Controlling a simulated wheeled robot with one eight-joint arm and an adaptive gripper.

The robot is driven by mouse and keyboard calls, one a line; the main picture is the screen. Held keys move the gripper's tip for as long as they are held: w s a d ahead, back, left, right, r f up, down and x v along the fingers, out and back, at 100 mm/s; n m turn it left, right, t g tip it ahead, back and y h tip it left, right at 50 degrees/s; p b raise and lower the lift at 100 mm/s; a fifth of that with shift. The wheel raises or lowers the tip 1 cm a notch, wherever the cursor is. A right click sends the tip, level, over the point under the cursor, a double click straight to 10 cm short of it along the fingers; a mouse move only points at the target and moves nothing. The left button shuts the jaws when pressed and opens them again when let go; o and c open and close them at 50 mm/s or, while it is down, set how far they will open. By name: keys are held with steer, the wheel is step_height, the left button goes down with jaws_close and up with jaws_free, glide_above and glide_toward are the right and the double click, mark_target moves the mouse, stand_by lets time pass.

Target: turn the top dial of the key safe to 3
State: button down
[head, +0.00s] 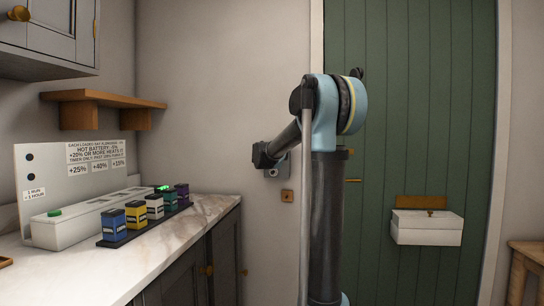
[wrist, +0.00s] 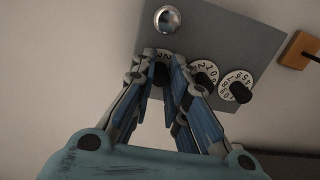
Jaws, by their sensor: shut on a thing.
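The key safe is a grey wall plate (wrist: 235,40) with a round silver knob (wrist: 167,19) and a row of three white numbered dials with black knobs. In the head view a small part of the plate (head: 283,170) shows beside my gripper (head: 266,156). In the wrist view my gripper (wrist: 163,66) is shut on the knob of the leftmost dial (wrist: 165,54), the one farthest from the wooden block, so the top dial. The fingers hide most of its face, and I cannot read its setting. The middle dial (wrist: 205,75) and the bottom dial (wrist: 238,86) are free.
A wooden block (head: 287,196) with a dark peg is on the wall below the safe. A marble counter (head: 205,211) at left carries several coloured batteries beside a white charger (head: 90,218). A green door (head: 410,120) with a white box (head: 427,234) is at right.

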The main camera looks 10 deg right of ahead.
steer(key=shift+s+f+n+h, duration=0.1)
steer(key=shift+n+h, duration=0.1)
steer(key=shift+n, duration=3.6)
steer(key=shift+f+n+h, duration=0.1)
steer(key=shift+n+h, duration=0.1)
steer(key=shift+n, duration=3.6)
steer(key=c, duration=1.5)
jaws_free()
steer(key=shift+c, duration=0.2)
steer(key=shift+r, duration=0.1)
steer(key=v, duration=1.1)
steer(key=shift+s+a, duration=0.2)
steer(key=shift+s, duration=0.15)
steer(key=shift+c, duration=0.6)
